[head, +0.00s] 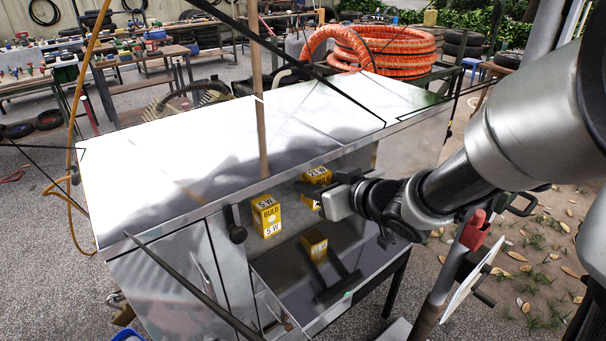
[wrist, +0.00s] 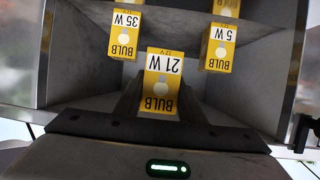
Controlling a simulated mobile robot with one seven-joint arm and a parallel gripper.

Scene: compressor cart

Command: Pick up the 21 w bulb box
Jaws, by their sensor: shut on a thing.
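The 21 w bulb box (head: 318,175) is a small yellow carton with a white label, inside the open front of the metal cabinet. In the wrist view the 21 w box (wrist: 162,82) sits between the two dark fingers, its lettering upside down. My gripper (head: 331,190) reaches in from the right and is shut on this box; it also shows in the wrist view (wrist: 160,103). Part of the box is hidden by the gripper in the head view. I cannot tell whether the box touches the surface beneath it.
A 35 W box (wrist: 126,33) is on the other side, seen only in the wrist view. The cabinet top (head: 180,150) overhangs the opening. The shiny floor mirrors box and gripper.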

